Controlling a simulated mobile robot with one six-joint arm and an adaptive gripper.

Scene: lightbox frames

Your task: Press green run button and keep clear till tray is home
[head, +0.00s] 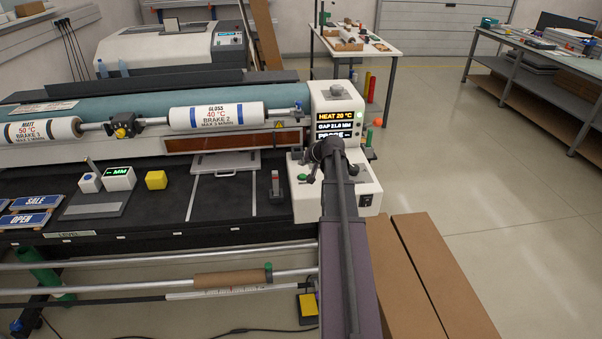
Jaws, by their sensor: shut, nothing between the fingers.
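A pale control housing (362,191) stands at the right end of the flatbed machine. A small green button (302,178) shows on its left part. My arm reaches over the housing and hides much of its top. The dark end of my arm, with my gripper (313,177), is small and partly hidden beside the green button. It looks shut and empty; I cannot tell whether it touches the button. A light flat tray (226,162) with a handle lies on the black bed (160,222), in front of the rollers. The display (335,125) reads HEAT 20 °C and GAP 21.0 MM.
Rollers marked GLOSS (216,117) and MATT (43,129) span the machine. A yellow block (156,180), a gauge reading MM (119,178) and sign plates (31,220) lie on the bed. Brown boxes (440,270) stand at right. Floor beyond them is clear.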

